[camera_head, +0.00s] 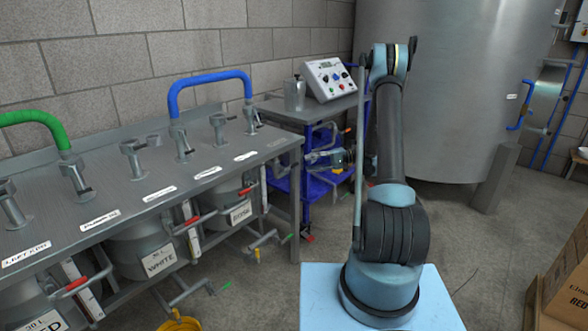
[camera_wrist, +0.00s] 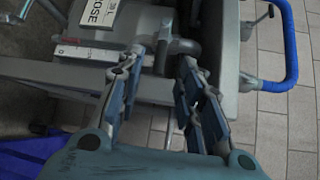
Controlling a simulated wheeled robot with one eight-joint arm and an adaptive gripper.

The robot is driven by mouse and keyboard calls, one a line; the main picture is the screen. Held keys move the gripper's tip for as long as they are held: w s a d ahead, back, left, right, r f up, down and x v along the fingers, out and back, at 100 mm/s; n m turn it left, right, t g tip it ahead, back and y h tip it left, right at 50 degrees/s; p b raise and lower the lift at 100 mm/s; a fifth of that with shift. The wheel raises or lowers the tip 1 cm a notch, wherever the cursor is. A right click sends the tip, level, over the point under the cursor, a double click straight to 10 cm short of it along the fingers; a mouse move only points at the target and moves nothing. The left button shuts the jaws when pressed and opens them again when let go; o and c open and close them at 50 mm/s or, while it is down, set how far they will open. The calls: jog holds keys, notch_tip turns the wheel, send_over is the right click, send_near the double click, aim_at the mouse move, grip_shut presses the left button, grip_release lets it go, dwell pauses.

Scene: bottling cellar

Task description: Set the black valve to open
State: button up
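My gripper (camera_head: 322,157) reaches past the right end of the steel bench, partly hidden by my arm. In the wrist view my gripper (camera_wrist: 161,58) is open, its two fingers well apart. A short dark handle (camera_wrist: 162,54) on grey pipework lies between and beyond the fingertips, beside the tank (camera_wrist: 100,36) labelled ROSE. I cannot tell whether it touches a finger, or whether it is the black valve. In the head view several bench-top pipe fittings carry small dark levers, such as the one at the ROSE tank side (camera_head: 250,120).
The steel bench (camera_head: 140,165) runs along the left wall, with tanks below. A large steel tank (camera_head: 450,80) and a carton (camera_head: 565,265) are at right.

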aim_at(296, 165)
jog(key=a, duration=0.5)
jog(key=s+a+f, duration=0.1)
jog(key=a, duration=0.2)
jog(key=shift+a+f, duration=0.1)
jog(key=shift+a, duration=0.05)
grip_shut()
